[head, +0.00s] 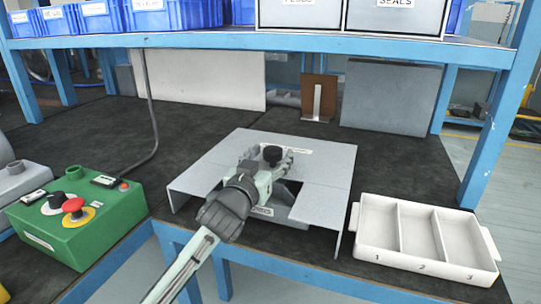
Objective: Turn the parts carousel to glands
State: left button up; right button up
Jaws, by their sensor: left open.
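The parts carousel (322,205) stands on the bench under a grey sheet-metal cover with an opening at the front. A black knob (272,153) rises at its middle. A label at the front opening is partly hidden by my arm, and I cannot read it in full. A small white label behind the knob is too small to read. My left gripper (275,164) is open over the cover, with its fingers close by the knob. I cannot tell whether they touch it. My right gripper is not in view.
A green control box (85,222) with a red mushroom button stands at the left. A white tray (425,238) with three numbered compartments sits at the right. A blue shelf (200,41) with blue bins and boxes, one labelled SEALS, spans above.

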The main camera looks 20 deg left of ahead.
pick_arm(q)
grip_shut()
dwell(0.3)
jog(key=shift+w, duration=0.1)
